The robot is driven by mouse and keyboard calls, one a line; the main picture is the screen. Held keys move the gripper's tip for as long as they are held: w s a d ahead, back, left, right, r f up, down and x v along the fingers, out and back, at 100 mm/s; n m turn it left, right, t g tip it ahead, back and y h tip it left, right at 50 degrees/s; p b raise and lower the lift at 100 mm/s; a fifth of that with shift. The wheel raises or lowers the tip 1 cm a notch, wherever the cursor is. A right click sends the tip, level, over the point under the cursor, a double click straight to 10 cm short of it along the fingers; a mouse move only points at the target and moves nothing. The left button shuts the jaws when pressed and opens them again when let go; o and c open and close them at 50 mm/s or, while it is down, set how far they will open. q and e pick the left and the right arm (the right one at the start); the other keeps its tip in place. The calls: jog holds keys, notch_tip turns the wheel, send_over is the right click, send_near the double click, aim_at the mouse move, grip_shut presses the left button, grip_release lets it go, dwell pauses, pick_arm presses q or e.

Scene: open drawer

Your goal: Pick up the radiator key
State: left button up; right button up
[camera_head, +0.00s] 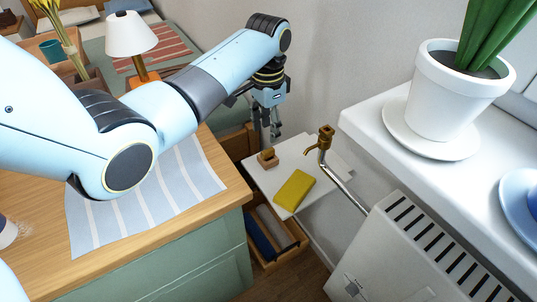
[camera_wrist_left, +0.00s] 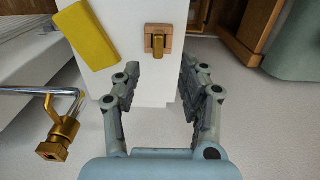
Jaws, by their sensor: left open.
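The brass radiator key (camera_head: 267,155) stands with a small wooden block near the far left edge of a white surface (camera_head: 279,172). In the left wrist view the key (camera_wrist_left: 158,43) shows in front of its wooden block, at top centre. My left gripper (camera_head: 270,134) hangs from above, close to the key in the head view. In the left wrist view its fingers (camera_wrist_left: 156,74) are spread apart with nothing between them, and the key lies beyond their tips, between their lines. My right gripper is not in view.
A yellow item (camera_head: 294,190) lies near the key. A brass valve (camera_head: 323,139) on a metal pipe rises beside the white surface. An open drawer (camera_head: 292,250) with rolled cloths lies below. A radiator (camera_head: 400,250) and a shelf with a potted plant (camera_head: 440,90) are right.

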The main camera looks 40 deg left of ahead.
aim_at(268, 150)
pick_arm(q)
notch_tip(268, 150, down, 2)
jog(key=shift+f, duration=0.1)
notch_tip(268, 150, down, 5)
jog(key=shift+s+d+r+b, duration=0.1)
jog(key=shift+r+b, duration=0.1)
jog(key=shift+b, duration=0.85)
jog(key=shift+f, duration=0.3)
jog(key=shift+c, duration=1.2)
grip_shut()
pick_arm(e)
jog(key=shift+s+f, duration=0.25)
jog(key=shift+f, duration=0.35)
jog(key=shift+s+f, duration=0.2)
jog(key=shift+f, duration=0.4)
